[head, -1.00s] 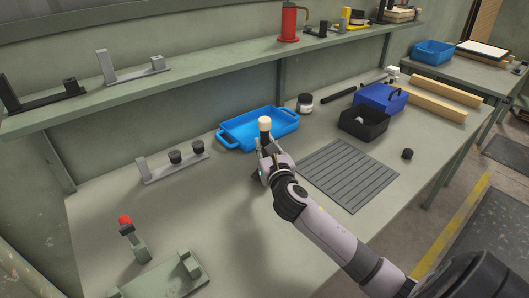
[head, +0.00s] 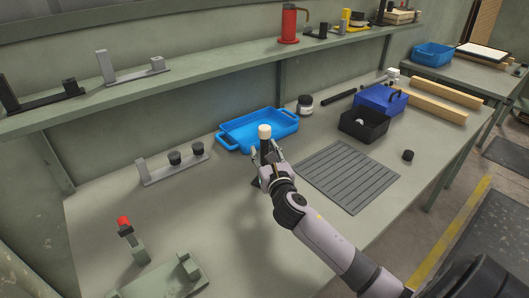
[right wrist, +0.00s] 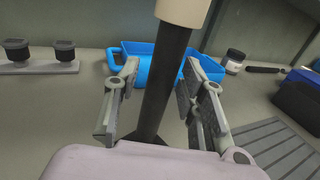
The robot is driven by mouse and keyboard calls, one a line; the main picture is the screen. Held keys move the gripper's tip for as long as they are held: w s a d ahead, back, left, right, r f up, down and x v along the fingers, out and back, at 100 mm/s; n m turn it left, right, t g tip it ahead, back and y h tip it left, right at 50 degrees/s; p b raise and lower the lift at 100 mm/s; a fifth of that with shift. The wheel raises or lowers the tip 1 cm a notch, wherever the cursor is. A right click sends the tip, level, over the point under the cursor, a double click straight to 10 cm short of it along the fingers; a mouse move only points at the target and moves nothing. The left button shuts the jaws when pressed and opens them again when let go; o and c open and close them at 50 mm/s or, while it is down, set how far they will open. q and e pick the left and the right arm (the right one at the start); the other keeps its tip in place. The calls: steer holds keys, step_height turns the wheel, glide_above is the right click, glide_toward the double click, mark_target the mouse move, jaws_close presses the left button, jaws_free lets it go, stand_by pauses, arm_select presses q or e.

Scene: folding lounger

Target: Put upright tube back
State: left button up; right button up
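The upright tube (head: 265,146) is dark with a cream cap and stands on the bench on a dark base, in front of the blue tray. My right gripper (head: 268,151) is low at the tube, with one finger on each side of it. In the right wrist view the tube (right wrist: 165,85) rises between the spread fingers (right wrist: 160,100), with a gap showing on both sides. The gripper is open and holds nothing. My palm hides part of the base. My left gripper is not in view.
The blue tray (head: 232,137) lies just behind the tube. A grey slatted mat (head: 350,178) is to the right, with a black bin (head: 365,124) behind it. A grey bracket with two black knobs (head: 158,172) and a red-topped clamp (head: 130,240) are to the left.

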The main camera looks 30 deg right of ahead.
steer(key=shift+r, duration=0.25)
steer(key=v, duration=1.2)
